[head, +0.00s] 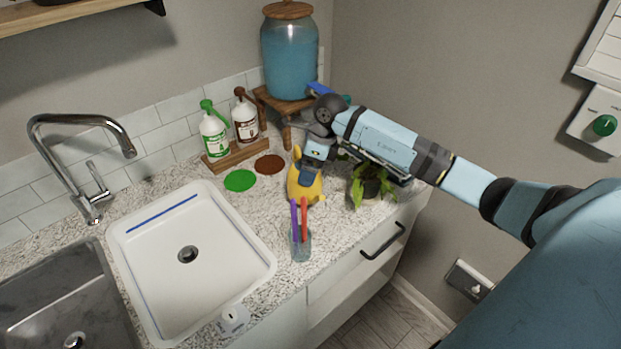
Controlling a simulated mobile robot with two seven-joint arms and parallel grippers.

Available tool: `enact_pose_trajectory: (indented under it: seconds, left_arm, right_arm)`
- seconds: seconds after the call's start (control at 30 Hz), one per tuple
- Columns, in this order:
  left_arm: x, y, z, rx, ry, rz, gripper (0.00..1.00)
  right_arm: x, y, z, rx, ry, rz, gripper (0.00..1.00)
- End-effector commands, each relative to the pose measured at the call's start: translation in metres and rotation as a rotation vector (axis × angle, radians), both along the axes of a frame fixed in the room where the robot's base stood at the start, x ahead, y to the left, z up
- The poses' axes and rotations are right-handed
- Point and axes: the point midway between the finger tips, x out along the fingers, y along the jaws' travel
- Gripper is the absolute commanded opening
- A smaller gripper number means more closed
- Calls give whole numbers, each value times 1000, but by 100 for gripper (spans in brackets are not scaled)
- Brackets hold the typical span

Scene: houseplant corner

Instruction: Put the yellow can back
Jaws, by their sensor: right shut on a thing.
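The yellow can (295,188) is at the back right of the speckled counter, left of a leafy plant. My right gripper (310,178) reaches it from above and is shut on it, hiding part of its top and right side. I cannot tell whether the can rests on the counter or is slightly raised. My left gripper is not in view.
A glass (301,247) with purple and red sticks stands just in front of the can. A plant (367,186) is close on the right. Green (240,180) and brown (269,165) discs lie to the left. A blue-filled jar (290,58) stands behind on a wooden stand (272,101). A white basin (140,255) is left.

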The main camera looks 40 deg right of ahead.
Motion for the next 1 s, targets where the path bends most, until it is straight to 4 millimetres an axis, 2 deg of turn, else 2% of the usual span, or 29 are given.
enact_pose_trajectory:
  seconds: [0.17, 0.43, 0.63, 0.67, 0.7, 1.0]
  left_arm:
    - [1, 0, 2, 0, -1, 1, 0]
    - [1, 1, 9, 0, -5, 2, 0]
    - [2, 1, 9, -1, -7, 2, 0]
    - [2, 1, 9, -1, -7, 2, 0]
    - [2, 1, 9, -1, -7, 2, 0]
    - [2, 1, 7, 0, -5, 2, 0]
  right_arm:
    - [0, 0, -9, 1, -3, -1, 37]
    - [0, 0, -43, 2, -1, -1, 37]
    - [1, 0, -46, 0, -3, 0, 37]
    - [0, 0, -48, -1, -1, 1, 89]
    - [0, 0, -48, -1, -1, 1, 99]
    - [0, -1, -45, 0, -1, 0, 100]
